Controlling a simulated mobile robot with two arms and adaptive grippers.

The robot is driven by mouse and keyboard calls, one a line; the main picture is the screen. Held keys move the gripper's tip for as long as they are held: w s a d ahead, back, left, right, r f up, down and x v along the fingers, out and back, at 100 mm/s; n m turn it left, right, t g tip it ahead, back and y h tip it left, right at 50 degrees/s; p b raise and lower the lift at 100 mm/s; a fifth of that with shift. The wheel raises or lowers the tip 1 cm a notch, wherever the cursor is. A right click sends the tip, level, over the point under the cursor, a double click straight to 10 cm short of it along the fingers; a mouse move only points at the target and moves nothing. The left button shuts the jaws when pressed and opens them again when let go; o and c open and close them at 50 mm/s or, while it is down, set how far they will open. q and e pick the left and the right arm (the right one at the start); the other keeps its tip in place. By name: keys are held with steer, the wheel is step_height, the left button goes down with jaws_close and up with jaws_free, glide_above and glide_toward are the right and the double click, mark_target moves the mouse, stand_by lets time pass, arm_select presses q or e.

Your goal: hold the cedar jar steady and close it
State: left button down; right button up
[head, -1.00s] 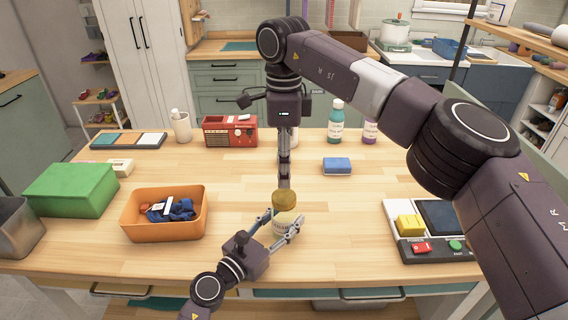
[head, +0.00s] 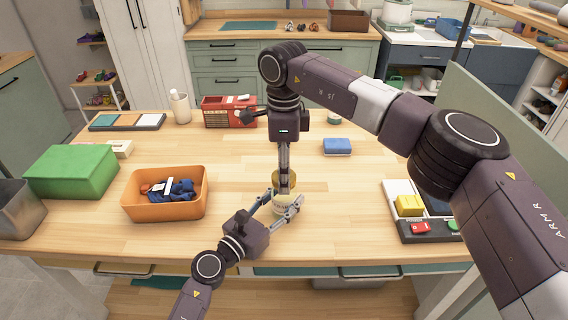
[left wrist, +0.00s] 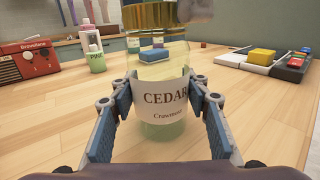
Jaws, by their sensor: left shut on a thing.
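The cedar jar (left wrist: 160,101) is a clear glass jar with a white label reading CEDAR. It stands upright on the table. My left gripper (head: 283,197) is shut on its sides, with one finger on each side of the label in the left wrist view (left wrist: 163,92). A round yellow-brown lid (head: 276,183) is at the jar's mouth. My right gripper (head: 284,187) comes straight down at the lid, with its fingers overlapping it. Its fingertip spacing and grip on the lid are unclear, and I cannot tell whether the lid is fully seated.
An orange bin (head: 165,208) with blue cloth and a green box (head: 72,172) stand at left. A red radio (head: 229,110) and a blue sponge (head: 337,146) lie behind the jar. A button panel (head: 432,232) is at right. The table around the jar is mostly clear.

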steer(key=shift+c, duration=0.7)
steer(key=c, duration=1.1)
steer(key=shift+o, duration=0.2)
steer(key=m, duration=0.4)
steer(key=shift+m, duration=0.4)
steer(key=m, duration=0.3)
steer(key=shift+m, duration=0.4)
steer(key=o, duration=1.3)
steer(key=shift+o, duration=0.2)
step_height(320, 180, up, 12)
